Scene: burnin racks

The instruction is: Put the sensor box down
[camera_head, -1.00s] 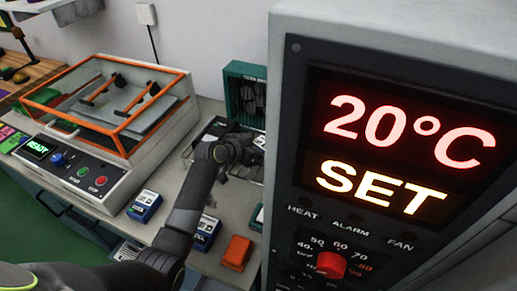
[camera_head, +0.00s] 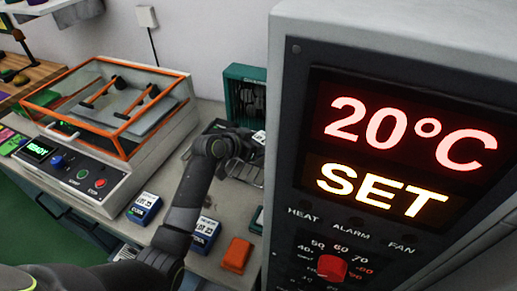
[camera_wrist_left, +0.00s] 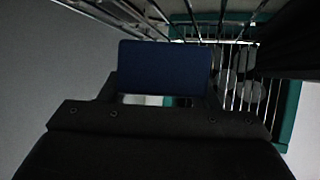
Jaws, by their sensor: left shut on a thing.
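My left gripper (camera_head: 246,142) is shut on a blue sensor box. The box's white top (camera_head: 259,138) shows just past the fingers in the head view, partly cut off by the oven cabinet. In the left wrist view the box's plain blue side (camera_wrist_left: 165,68) shows between the dark fingers. The gripper is over or at a wire rack (camera_head: 247,173) on the bench; I cannot tell whether the box touches it. My right gripper is not in view.
A large oven cabinet (camera_head: 283,100) fills the right side. A teal crate (camera_head: 232,92) stands behind the rack. Blue boxes (camera_head: 144,208) (camera_head: 204,233) and an orange box (camera_head: 237,255) lie on the front bench. An orange-framed shaker (camera_head: 120,165) stands left.

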